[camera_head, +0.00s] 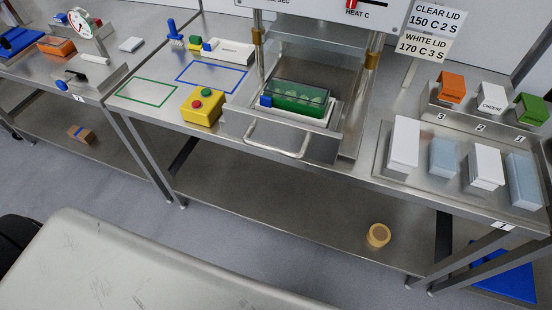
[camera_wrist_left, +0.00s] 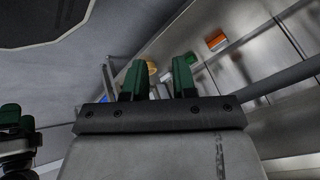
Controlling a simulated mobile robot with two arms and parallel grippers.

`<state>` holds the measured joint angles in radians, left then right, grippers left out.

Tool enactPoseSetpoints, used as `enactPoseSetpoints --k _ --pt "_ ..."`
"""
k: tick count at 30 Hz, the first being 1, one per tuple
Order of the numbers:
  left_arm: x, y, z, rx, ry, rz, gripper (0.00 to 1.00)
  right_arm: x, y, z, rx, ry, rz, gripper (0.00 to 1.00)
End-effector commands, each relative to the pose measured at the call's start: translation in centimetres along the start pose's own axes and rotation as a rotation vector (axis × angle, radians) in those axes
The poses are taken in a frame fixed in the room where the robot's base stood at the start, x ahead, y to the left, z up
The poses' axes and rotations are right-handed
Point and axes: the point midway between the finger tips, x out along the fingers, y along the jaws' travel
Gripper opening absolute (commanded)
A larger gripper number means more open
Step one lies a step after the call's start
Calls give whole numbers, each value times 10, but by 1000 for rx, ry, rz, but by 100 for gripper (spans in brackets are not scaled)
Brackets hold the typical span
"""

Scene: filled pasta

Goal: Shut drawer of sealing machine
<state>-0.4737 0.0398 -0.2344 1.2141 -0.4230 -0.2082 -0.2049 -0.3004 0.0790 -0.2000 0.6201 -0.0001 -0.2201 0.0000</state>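The sealing machine's drawer (camera_head: 318,151) stands pulled out toward the front edge of the steel table in the head view. Its metal bar handle (camera_head: 275,154) faces me. A green tray (camera_head: 297,98) with a clear top sits in the drawer. Neither gripper shows in the head view, and none is at the handle there. In the left wrist view, my left gripper (camera_wrist_left: 158,78) has its two green fingers apart with nothing held between them. A dark part with green pads at that view's left edge looks like my right gripper (camera_wrist_left: 12,125); its opening is unclear.
A yellow box with red and green buttons (camera_head: 201,105) stands left of the drawer. White and light blue stacks stand on a steel tray (camera_head: 383,164) to the right. A tan round object (camera_head: 378,235) lies on the lower shelf. A pale surface (camera_head: 150,270) fills the lower left.

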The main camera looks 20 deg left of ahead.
Motion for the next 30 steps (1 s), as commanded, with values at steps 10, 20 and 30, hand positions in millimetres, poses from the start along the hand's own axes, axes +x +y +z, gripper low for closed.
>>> enactPoseSetpoints --k 10,20,30 --pt "-145 -103 -180 562 314 -503 0 5 0 0 0 0 0 100" --pt "-266 -168 -236 792 307 -863 0 7 0 0 0 0 0 100" --pt "-256 -193 -261 804 305 -886 0 -16 0 -2 0 0 0 100"
